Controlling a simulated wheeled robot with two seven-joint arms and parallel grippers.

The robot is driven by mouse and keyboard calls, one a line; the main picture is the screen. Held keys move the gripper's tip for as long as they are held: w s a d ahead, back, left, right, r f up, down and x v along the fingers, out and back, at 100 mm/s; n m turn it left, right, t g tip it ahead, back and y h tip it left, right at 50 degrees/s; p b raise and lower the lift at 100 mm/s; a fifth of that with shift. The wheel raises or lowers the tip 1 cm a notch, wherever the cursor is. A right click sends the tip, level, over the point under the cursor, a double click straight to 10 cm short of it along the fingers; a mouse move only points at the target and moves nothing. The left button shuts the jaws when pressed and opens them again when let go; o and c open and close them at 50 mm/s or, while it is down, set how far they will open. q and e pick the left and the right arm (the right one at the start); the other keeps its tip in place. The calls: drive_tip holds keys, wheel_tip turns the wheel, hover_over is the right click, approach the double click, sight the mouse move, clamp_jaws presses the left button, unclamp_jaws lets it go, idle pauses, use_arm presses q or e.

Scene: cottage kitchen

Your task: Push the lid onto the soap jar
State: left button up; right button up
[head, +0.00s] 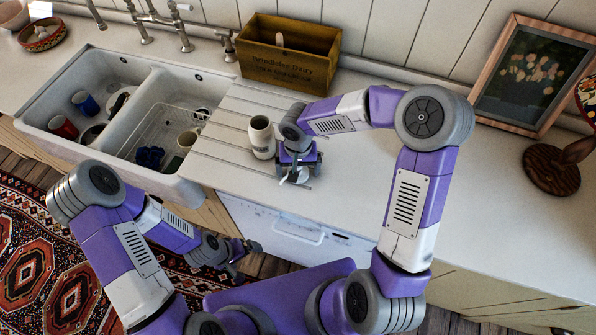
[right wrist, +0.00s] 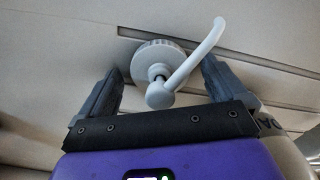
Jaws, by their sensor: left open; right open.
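The soap jar (head: 262,140) is a cream jar standing upright on the ribbed drainboard, just left of my right gripper (head: 299,176). Part of it with dark letters shows at the lower right of the right wrist view (right wrist: 290,158). The lid is a white pump top (right wrist: 160,56) with a ridged collar and a curved spout. It is apart from the jar, between my right gripper's open fingers (right wrist: 160,85); whether they touch it I cannot tell. In the head view the gripper mostly hides the lid. My left gripper (head: 238,260) is open and empty, low in front of the counter.
A wooden crate (head: 288,56) stands behind the jar against the wall. The double sink (head: 60,107) with cups and a wire rack lies left. A framed picture (head: 533,72) and a wooden stand (head: 551,170) are at right. The counter between is mostly clear.

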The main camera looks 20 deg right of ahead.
drive_tip(key=shift+c, duration=0.2)
drive_tip(key=c, duration=1.1)
wheel_tip(320, 180, up, 10)
drive_tip(key=shift+p, duration=0.75)
